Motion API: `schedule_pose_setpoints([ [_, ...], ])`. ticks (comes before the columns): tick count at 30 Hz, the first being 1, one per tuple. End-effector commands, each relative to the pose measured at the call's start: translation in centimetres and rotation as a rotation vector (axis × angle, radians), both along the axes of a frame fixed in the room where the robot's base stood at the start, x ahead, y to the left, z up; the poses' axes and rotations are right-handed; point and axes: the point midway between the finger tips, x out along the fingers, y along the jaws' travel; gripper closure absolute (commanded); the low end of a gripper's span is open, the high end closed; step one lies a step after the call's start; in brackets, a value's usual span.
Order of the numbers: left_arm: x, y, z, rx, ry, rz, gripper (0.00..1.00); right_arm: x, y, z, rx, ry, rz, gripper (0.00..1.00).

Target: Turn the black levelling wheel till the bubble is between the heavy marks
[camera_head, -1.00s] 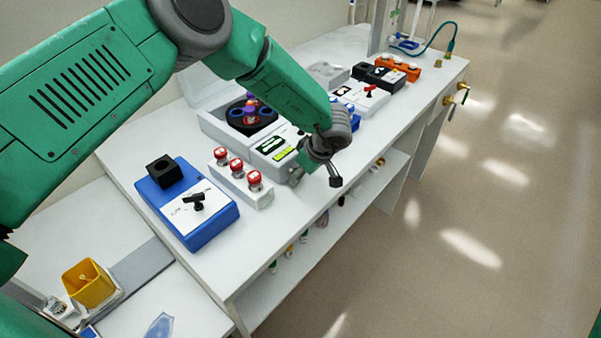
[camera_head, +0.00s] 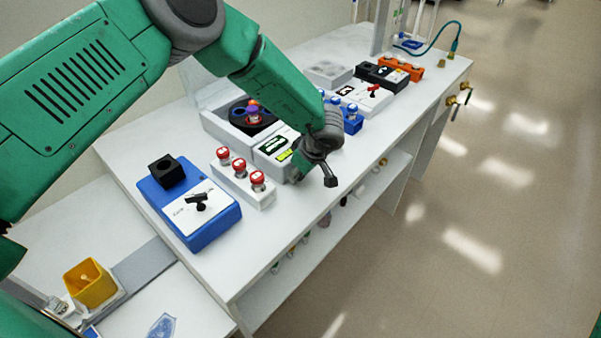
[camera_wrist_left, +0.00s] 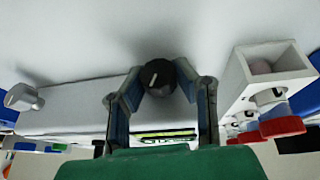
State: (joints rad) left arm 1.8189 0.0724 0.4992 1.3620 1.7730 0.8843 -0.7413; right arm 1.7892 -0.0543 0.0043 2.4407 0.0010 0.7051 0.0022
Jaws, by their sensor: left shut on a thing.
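The black levelling wheel (camera_wrist_left: 158,77) has a white pointer line and sits between the fingers of my left gripper (camera_wrist_left: 160,85) in the left wrist view. The fingers are closed on it from both sides. In the head view my left gripper (camera_head: 322,170) is at the front of the white instrument (camera_head: 210,122), and the wheel is hidden there. The yellow-green level vial (camera_head: 285,155) shows on the instrument's front panel. It also shows edge-on in the left wrist view (camera_wrist_left: 168,136). The bubble and heavy marks are too small to read. My right gripper is out of view.
A white block with red-capped vials (camera_head: 240,180) stands close left of the gripper. A blue box with a black handle (camera_head: 190,215) is further left. A blue rack (camera_head: 352,122) is behind right. The bench front edge is close.

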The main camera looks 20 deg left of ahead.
Motion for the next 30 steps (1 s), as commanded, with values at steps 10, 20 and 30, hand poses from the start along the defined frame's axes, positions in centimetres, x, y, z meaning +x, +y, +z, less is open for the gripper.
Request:
schedule_pose_setpoints([
  [10, -0.2, -0.9, 0.2, -0.084, -0.208, -0.015, 1.00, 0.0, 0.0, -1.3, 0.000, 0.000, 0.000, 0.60],
  [20, -0.5, -1.2, -0.3, -0.166, -0.422, -0.017, 1.00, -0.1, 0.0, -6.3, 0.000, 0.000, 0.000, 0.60],
  [30, -0.6, -1.2, -0.1, -0.208, -0.533, -0.016, 1.00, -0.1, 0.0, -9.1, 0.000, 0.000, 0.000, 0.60],
])
